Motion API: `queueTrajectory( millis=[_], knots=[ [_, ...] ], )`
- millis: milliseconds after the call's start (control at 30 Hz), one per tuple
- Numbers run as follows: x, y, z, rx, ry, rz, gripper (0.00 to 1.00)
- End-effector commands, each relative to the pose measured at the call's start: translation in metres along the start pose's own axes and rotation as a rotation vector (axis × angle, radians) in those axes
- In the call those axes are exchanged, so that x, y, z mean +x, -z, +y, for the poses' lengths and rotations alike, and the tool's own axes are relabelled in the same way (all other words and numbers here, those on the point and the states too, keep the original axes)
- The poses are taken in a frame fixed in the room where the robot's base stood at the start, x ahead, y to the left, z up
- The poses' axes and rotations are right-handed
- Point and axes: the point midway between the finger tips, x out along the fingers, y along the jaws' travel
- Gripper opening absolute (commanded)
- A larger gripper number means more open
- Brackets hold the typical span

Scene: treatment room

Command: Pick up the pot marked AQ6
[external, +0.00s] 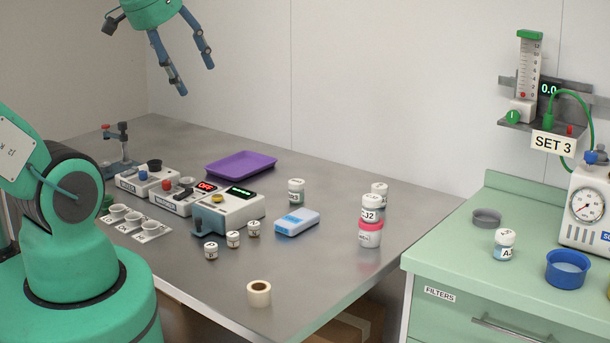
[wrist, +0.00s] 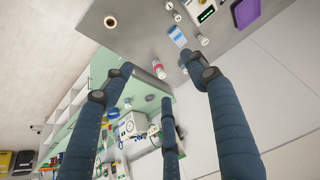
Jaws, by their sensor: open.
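I cannot read the marking AQ6 on any pot. A white-lidded pot (external: 504,244) on the green cabinet has a label starting with A; the rest is unclear. On the steel table, a pot marked CJ2 (external: 371,208) sits above a red-lidded pot (external: 370,235), with another white-lidded pot (external: 379,190) just behind. A white-lidded pot (external: 296,191) stands farther left, and three small pots (external: 233,239) stand near the front. My gripper (external: 190,72) is open and empty, high above the table's back left. Its spread fingers show in the wrist view (wrist: 163,82), apart from every pot.
A blue-and-white box (external: 297,222), a tape roll (external: 259,293), a purple tray (external: 240,165) and a white device with a green display (external: 228,212) are on the table. A blue bowl (external: 567,270), a grey dish (external: 487,218) and a gauge unit (external: 588,208) are on the cabinet.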

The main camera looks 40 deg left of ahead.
Motion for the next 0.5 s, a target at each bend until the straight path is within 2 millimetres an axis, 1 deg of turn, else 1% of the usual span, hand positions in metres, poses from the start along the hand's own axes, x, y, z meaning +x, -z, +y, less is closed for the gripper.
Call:
queueTrajectory(
  millis=[267,367,500],
  knots=[
    [0.0,0.002,0.0,-0.001,0.0,-0.001,0.58],
    [0.0,0.008,0.0,-0.002,0.0,-0.004,0.58],
    [0.0,0.024,0.001,-0.007,0.0,-0.015,0.58]
  ],
)
